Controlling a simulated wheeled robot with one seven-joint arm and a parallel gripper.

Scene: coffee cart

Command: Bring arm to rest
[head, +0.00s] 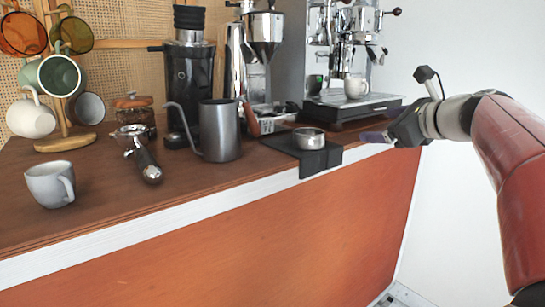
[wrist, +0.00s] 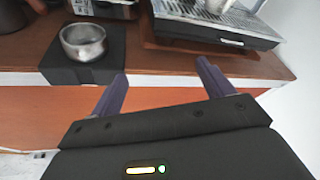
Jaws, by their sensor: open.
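My gripper (head: 372,137) is at the right end of the cart, in front of the espresso machine (head: 352,108). In the wrist view my gripper (wrist: 160,85) has its two purple fingers spread wide apart with nothing between them. The fingers point toward the front edge of the wooden counter (head: 105,217). My red arm reaches in from the right in the head view.
A metal dosing cup (head: 309,138) sits on a black mat (head: 318,158) left of my gripper. A white cup (head: 355,87) stands on the machine. A kettle (head: 219,130), portafilter (head: 145,160), grey cup (head: 50,184) and mug tree (head: 66,143) stand further left.

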